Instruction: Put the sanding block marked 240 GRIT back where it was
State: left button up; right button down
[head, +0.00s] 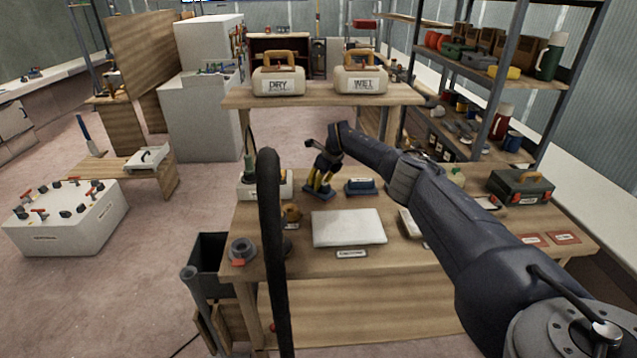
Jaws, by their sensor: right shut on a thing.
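My right gripper (320,181) reaches over the back of the wooden workbench, its fingers pointing down. It is shut on a blue block (313,194), which is low over or on the bench top; I cannot tell whether it touches. A second blue block (361,189) with a pale label sits just to the right on the bench. The grit markings are too small to read, so I cannot tell which is the 240 GRIT one. My left gripper is not in view.
A pale flat panel (348,228) lies in front on the workbench (300,262). A white box (246,187) stands left of the gripper. A shelf (320,97) behind holds containers marked DRY (278,85) and WET (363,86). A green toolbox (521,188) stands at right.

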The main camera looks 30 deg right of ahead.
jog(key=shift+f, duration=0.1)
jog(key=c, duration=1.2)
grip_release()
jog(key=shift+v, duration=0.8)
jog(key=v, duration=1)
jog(key=shift+r, duration=0.35)
